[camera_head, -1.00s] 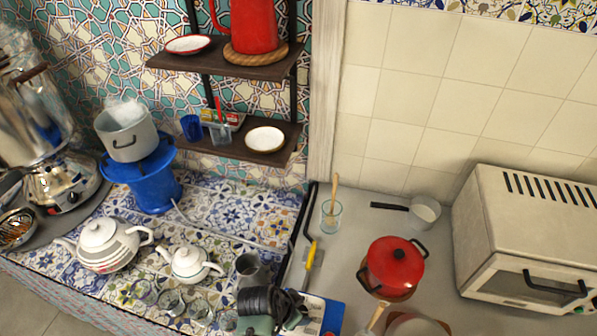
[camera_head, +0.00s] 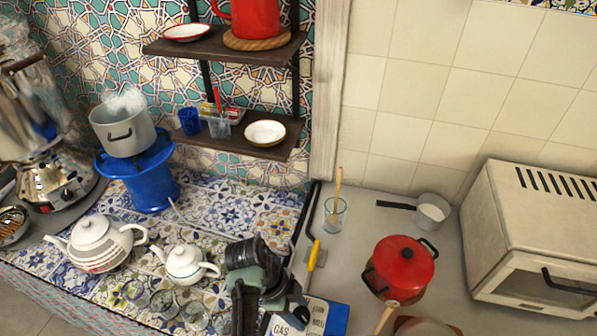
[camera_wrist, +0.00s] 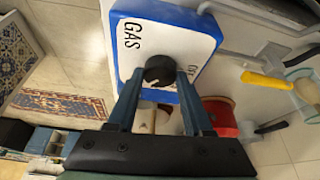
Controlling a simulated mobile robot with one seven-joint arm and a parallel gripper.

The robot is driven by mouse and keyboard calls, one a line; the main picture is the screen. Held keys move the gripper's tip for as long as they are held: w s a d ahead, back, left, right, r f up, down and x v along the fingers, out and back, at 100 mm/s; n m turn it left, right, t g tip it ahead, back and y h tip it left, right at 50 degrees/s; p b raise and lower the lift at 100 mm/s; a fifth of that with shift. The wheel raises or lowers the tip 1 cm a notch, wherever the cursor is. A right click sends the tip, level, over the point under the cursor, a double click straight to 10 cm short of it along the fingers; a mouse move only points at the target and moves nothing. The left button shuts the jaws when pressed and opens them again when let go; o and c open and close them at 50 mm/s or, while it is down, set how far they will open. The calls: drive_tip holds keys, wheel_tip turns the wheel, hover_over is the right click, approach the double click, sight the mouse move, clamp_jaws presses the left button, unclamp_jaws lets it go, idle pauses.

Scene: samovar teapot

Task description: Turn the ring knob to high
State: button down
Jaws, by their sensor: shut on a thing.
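The knob's setting cannot be read. A blue stand (camera_head: 142,175) at the left carries a steaming grey pot (camera_head: 123,128).
Two white teapots (camera_head: 97,242) (camera_head: 184,264) and several glasses stand on the tiled counter left of my arm. A red pot (camera_head: 403,262), a glass jar (camera_head: 334,216) and a small saucepan (camera_head: 432,211) stand at the right. A yellow-handled tool (camera_head: 313,254) lies near the box.

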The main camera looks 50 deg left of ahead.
drive_tip(key=shift+f+m+b, duration=0.1)
drive_tip(key=shift+m+b, duration=0.2)
drive_tip(key=shift+m, duration=0.3)
drive_tip(key=shift+g, duration=0.3)
drive_tip(key=shift+c, duration=1.5)
unclamp_jaws()
drive_tip(key=p+v, duration=0.4)
drive_tip(key=v, duration=0.9)
drive_tip(key=shift+a, duration=0.15)
